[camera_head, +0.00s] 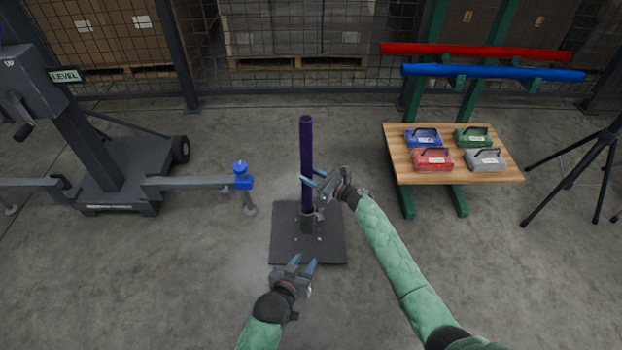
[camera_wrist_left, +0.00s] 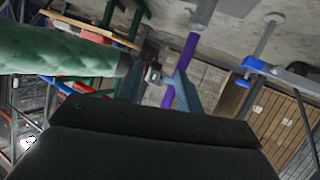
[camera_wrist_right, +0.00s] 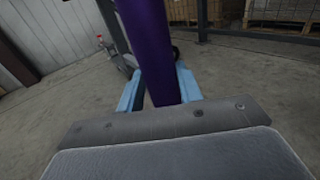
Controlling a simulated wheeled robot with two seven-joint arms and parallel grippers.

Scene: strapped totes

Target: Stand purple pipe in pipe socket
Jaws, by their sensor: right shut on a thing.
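The purple pipe (camera_head: 306,150) stands upright over the black base plate (camera_head: 285,248). Its lower end meets the short grey pipe socket (camera_head: 309,224) on that plate; I cannot tell whether it is inside the socket or how deep. My right gripper (camera_head: 313,181) is shut on the purple pipe in its lower part, and the pipe runs between the blue fingers in the right wrist view (camera_wrist_right: 150,45). My left gripper (camera_head: 303,264) is open and empty near the plate's front edge. The purple pipe also shows beyond its fingers in the left wrist view (camera_wrist_left: 181,70).
A grey lift stand (camera_head: 85,150) is at left, with a blue clamp (camera_head: 242,175) on its arm. A wooden table (camera_head: 400,165) with several cases stands at right, below a red pipe (camera_head: 470,50) and a blue pipe (camera_head: 490,71). A black tripod (camera_head: 590,160) is far right.

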